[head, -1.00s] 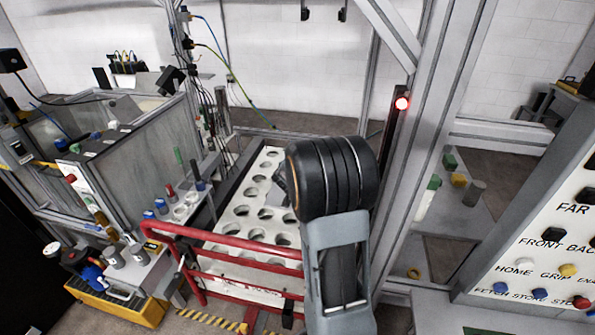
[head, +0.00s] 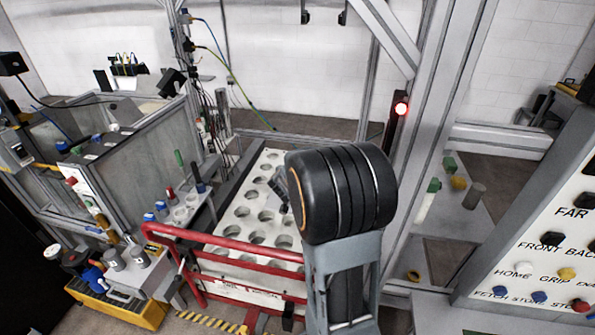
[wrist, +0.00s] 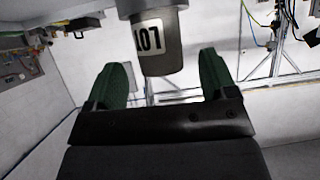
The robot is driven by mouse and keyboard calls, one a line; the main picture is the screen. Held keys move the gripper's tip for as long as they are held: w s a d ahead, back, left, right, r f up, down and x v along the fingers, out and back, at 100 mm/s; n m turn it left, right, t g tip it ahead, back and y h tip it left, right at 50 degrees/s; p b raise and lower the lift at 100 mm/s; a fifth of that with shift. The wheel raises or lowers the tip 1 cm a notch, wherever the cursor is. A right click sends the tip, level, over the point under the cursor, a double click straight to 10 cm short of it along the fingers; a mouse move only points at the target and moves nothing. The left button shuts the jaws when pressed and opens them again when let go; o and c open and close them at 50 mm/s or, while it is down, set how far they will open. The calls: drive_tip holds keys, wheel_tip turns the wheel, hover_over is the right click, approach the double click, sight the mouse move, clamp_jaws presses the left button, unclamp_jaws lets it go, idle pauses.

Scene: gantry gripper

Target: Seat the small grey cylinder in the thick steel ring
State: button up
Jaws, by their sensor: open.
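In the wrist view my gripper (wrist: 165,62) is open, its two green fingers apart. A grey cylinder with a white printed label (wrist: 150,37) shows between the fingers, with a gap on each side. Its upper end runs out of the picture, and I cannot tell its distance along the fingers. In the head view a small plain grey cylinder (head: 474,195) stands on the right-hand shelf. I cannot tell whether it is the labelled one. My black arm joint hides much of the gripper there. I cannot make out the thick steel ring with certainty.
A pale plate with rows of round holes (head: 240,217) lies behind a red rail (head: 225,239). Small grey cylinders (head: 114,259) stand on the left bench. An aluminium post (head: 432,150) rises right of my arm. A button panel (head: 545,240) stands at the right.

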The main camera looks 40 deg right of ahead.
drive_tip(key=s+a+r+n+t+y+p, duration=0.1)
drive_tip(key=s+a+r+n+y, duration=0.25)
drive_tip(key=a, duration=0.65)
drive_tip(key=s+a+r+n+t+y+p, duration=0.1)
drive_tip(key=s+a+r+n+y, duration=0.3)
drive_tip(key=a, duration=0.6)
drive_tip(key=s+a+g, duration=0.1)
drive_tip(key=s+g, duration=0.2)
drive_tip(key=s, duration=0.3)
drive_tip(key=s+a+n+g, duration=0.1)
drive_tip(key=s+a+g, duration=0.1)
drive_tip(key=s, duration=0.5)
drive_tip(key=shift+f+g+y, duration=0.2)
drive_tip(key=shift+g+y, duration=0.25)
drive_tip(key=shift+g, duration=0.05)
drive_tip(key=shift+a, duration=0.1)
